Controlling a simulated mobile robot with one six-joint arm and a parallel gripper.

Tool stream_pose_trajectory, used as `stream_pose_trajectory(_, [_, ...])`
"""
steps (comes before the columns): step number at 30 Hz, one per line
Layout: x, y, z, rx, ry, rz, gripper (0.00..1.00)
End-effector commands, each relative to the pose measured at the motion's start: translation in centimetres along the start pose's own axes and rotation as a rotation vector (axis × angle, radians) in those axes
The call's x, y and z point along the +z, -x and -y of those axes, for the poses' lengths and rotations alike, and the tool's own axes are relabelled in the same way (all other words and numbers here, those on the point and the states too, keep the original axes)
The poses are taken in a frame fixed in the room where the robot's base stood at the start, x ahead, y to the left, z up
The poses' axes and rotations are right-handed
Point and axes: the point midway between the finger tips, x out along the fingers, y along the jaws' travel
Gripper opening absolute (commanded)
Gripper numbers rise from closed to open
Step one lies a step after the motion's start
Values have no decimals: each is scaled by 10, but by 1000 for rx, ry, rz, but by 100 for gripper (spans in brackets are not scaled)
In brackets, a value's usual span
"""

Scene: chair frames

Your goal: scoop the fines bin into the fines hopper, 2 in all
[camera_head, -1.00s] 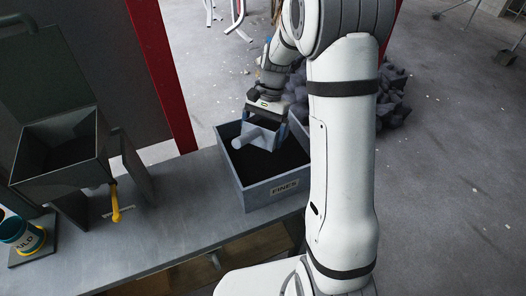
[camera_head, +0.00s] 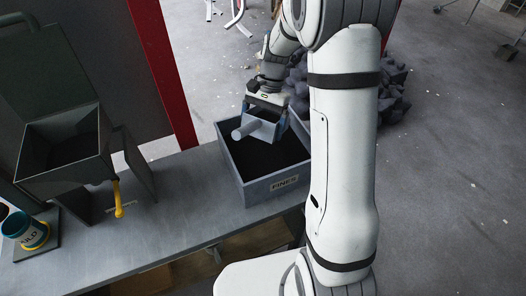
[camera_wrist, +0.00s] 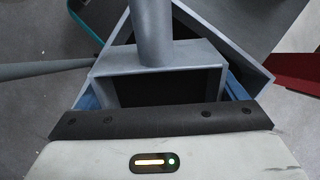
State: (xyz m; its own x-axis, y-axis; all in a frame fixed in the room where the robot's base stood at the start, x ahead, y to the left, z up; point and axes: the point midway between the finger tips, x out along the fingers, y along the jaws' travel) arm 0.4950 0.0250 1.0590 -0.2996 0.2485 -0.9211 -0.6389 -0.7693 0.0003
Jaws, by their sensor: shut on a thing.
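The fines bin (camera_head: 247,187) is a grey open box labelled FINES, holding dark material, on the bench. My gripper (camera_head: 266,112) is shut on a grey scoop (camera_head: 262,130) and holds it over the back part of the bin. The scoop's round handle points left in the head view; in the wrist view the scoop (camera_wrist: 158,58) fills the middle, with its handle upward. Whether it carries material I cannot tell. A dark open-topped hopper (camera_head: 62,172) with a yellow lever (camera_head: 117,196) stands at the left; I see no label on it.
A blue can (camera_head: 25,234) stands on a scale-like plate at the bench's left end. The bench top (camera_head: 180,212) is clear between hopper and bin. A red post (camera_head: 166,80) rises behind it. Dark rubble (camera_head: 391,100) lies on the floor.

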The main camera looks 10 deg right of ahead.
Motion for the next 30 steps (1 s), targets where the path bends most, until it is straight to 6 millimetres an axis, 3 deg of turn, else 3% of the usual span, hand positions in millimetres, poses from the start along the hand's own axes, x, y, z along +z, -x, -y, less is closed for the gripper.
stream_pose_trajectory(17, [0,1,3,21,60,-32,63])
stream_pose_trajectory(30, [20,36,20,175,784,-345,63])
